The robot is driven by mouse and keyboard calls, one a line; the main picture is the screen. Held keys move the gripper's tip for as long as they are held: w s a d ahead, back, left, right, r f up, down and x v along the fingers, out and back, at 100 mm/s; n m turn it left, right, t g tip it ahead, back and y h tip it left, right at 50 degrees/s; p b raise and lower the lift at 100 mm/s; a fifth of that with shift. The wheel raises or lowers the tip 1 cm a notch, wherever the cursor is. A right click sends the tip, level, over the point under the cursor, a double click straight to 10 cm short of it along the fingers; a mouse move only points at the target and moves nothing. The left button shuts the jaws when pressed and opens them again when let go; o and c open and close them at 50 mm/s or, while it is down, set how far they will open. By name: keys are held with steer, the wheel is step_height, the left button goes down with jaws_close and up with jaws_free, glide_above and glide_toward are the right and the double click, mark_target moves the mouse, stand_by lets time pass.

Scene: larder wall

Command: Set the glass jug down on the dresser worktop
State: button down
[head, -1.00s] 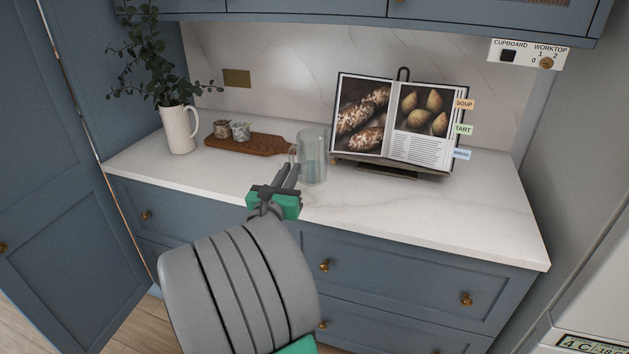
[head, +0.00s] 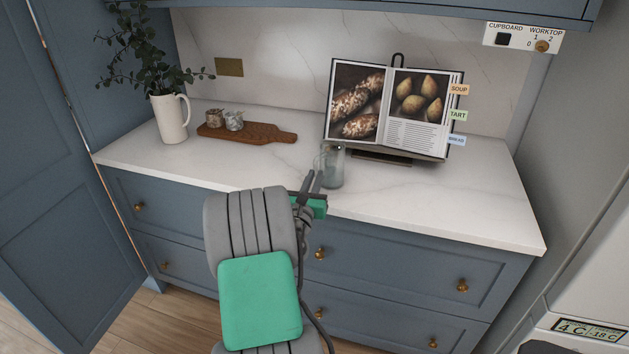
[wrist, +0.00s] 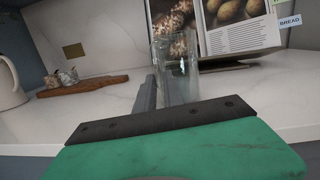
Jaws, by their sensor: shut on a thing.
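The clear glass jug (head: 333,166) is upright at the front middle of the pale marbled dresser worktop (head: 430,205). My gripper (head: 313,182) is shut on the jug at its left side, where the handle is. In the wrist view the jug (wrist: 178,68) stands just beyond the fingers, which cover its lower left part. Its base looks at or very near the worktop, but I cannot tell whether it touches.
A cookbook (head: 388,105) on a stand is behind the jug. A wooden board (head: 262,133) with two small jars and a white pitcher (head: 171,118) of leafy stems stand at left. The worktop's right part is clear. Wall cupboards hang above.

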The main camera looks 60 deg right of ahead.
steer(key=shift+r, duration=0.1)
steer(key=c, duration=1.5)
jaws_free()
steer(key=shift+o, duration=0.2)
